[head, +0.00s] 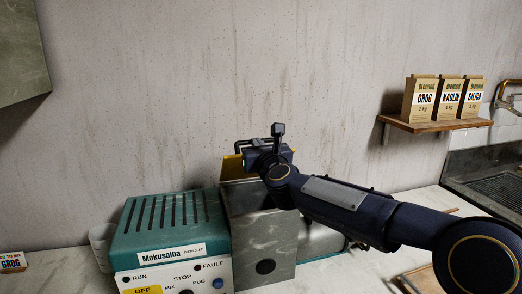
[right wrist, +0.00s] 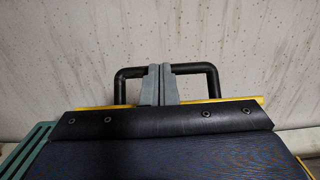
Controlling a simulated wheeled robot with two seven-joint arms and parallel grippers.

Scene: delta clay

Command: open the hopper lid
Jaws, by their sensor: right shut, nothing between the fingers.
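The grey hopper (head: 262,228) stands right of the teal machine. Its yellow lid (head: 236,167) shows at the top, partly hidden behind my right gripper; how far it stands open I cannot tell. A black bar handle (head: 240,147) rises by the lid. In the right wrist view the handle (right wrist: 200,69) shows on both sides of my right gripper's grey fingers, and the lid's yellow edge (right wrist: 255,101) runs below it. My right gripper (right wrist: 158,84) is shut and empty, its fingers overlapping the handle's middle; contact is unclear. My left gripper is not in view.
The teal Mokusaiba machine (head: 165,225) with control buttons is left of the hopper. A wooden shelf (head: 435,126) with three bags is at the right, near a sink (head: 490,178). A grey cabinet (head: 22,50) hangs upper left. The wall is close behind.

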